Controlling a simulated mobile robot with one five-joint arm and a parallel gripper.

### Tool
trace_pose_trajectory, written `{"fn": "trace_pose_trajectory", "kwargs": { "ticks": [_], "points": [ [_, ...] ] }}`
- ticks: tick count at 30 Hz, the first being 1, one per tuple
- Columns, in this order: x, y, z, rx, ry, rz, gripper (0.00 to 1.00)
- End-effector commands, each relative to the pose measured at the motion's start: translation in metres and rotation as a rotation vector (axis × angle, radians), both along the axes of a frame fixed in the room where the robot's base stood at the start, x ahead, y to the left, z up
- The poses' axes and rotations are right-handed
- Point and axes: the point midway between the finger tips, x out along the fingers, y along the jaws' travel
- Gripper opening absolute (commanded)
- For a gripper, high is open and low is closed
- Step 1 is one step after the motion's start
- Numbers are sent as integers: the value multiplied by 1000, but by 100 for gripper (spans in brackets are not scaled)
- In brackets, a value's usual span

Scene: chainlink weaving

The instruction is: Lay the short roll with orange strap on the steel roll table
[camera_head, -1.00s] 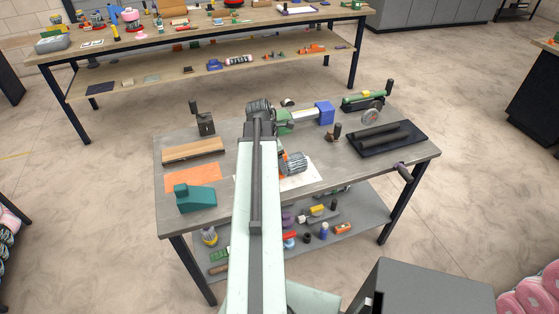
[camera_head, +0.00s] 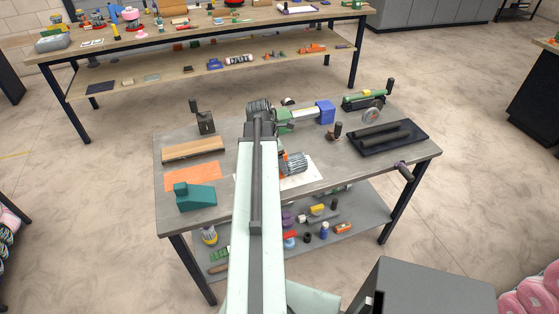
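A short grey mesh roll with an orange strap (camera_head: 294,163) lies on a white sheet on the grey steel-topped table (camera_head: 225,208), just right of my arm. Its left end is partly hidden by the arm. My pale arm reaches forward over the middle of this table. My gripper (camera_head: 258,108) seems to be at the arm's far dark end, beyond the strapped roll. Its fingers cannot be made out, and I cannot tell whether it holds anything.
A green and blue machine (camera_head: 305,114) stands behind the roll. A black tray (camera_head: 388,139) with dark bars and a green grinder (camera_head: 365,100) are at right. A wooden block (camera_head: 193,149), orange sheet (camera_head: 192,177) and teal tool (camera_head: 195,197) are at left.

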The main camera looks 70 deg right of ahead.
Motion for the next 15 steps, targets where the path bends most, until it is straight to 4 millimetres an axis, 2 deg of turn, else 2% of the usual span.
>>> {"fn": "trace_pose_trajectory", "kwargs": {
  "ticks": [11,12,14,15],
  "points": [
    [-1,0,-8,0,0,-2,0],
    [-1,0,-7,0,0,-2,81],
    [-1,0,-7,0,0,-2,97],
    [-1,0,-7,0,0,-2,98]
  ]
}}
